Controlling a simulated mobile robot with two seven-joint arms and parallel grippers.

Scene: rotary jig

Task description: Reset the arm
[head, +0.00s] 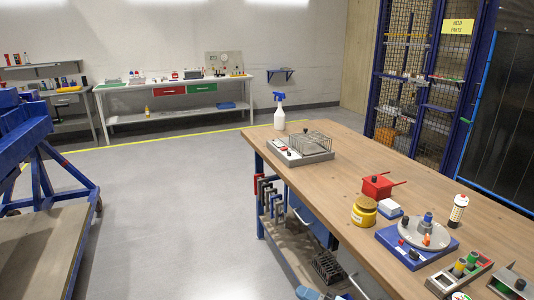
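The rotary jig stands on the wooden workbench at the lower right. It has a blue base (388,238) and a round light grey disc (411,236) on top. A blue-grey upright part (427,219) stands on the disc, with a small orange piece (426,240) near it. Black knobs show at the disc's left side and on the base's front corner. The parts are too small to tell how they are set.
The workbench (330,175) also carries a yellow jar (364,212), a red box (377,187), a white-capped bottle (458,211), a grey block with coloured cylinders (447,277), a wire-basket fixture (300,154) and a spray bottle (279,115). Open floor (170,220) lies left of it.

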